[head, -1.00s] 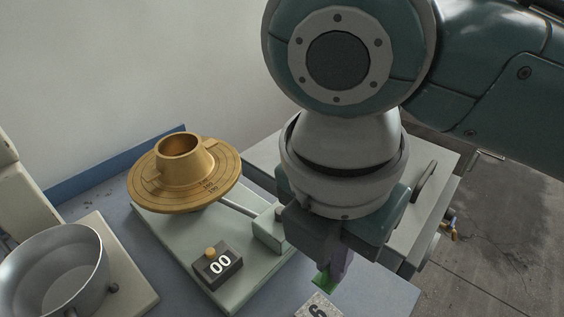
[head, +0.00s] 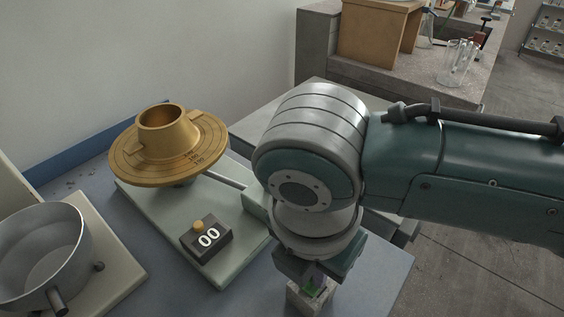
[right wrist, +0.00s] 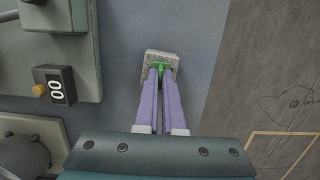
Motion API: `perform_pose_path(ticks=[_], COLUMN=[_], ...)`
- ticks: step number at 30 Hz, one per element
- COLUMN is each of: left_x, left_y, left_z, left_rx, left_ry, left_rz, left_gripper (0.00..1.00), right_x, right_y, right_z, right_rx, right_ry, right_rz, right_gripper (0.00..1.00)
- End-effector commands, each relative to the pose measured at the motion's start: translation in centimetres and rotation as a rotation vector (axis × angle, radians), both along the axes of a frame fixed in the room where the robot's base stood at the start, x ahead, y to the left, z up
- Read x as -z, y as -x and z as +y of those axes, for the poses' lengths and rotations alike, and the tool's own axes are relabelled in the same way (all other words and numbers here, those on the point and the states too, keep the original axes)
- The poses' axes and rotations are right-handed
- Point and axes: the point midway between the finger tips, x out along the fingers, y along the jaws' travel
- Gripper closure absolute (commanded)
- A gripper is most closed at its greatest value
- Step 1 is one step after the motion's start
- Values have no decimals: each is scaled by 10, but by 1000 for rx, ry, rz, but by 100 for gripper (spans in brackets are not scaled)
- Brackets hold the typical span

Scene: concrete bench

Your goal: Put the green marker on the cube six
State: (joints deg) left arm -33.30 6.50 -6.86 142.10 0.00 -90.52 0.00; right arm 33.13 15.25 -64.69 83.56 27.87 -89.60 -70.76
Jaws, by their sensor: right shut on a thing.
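The green marker (head: 312,287) is between the fingertips of my right gripper (head: 313,281), which is shut on it at the bottom of the head view. It also shows in the right wrist view (right wrist: 160,66) as a small green piece at the tips of the pale purple fingers. The grey speckled cube (right wrist: 168,56) is right beneath the marker in the right wrist view. The cube's side shows in the head view (head: 299,299), but its digit is hidden now. I cannot tell whether the marker touches the cube's top. My left gripper is not in view.
A pale green device with a brass dial (head: 168,148) and a black "00" counter (head: 206,238) stands left of the cube. A metal pan (head: 40,250) is at the far left. The bench's right edge is near the cube. Glassware (head: 455,62) stands far behind.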

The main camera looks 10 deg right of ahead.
Motion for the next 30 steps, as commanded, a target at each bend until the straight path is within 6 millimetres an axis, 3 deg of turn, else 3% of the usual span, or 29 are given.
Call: perform_pose_path(ticks=[1, 3, 10, 20, 30], left_x=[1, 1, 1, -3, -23], left_y=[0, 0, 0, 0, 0], left_z=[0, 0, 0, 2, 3], left_rx=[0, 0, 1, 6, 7], left_ry=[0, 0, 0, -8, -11], left_rz=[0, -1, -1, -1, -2], left_gripper=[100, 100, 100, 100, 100], right_x=[3, 2, 2, -6, -77], right_y=[0, 0, 0, 0, 6], right_z=[0, 0, 0, 1, 9], right_rx=[0, 0, 0, -1, -2], right_ry=[1, 0, 0, -1, -2], right_rz=[1, 0, 0, -1, -3], right_gripper=[100, 89, 64, 64, 64])
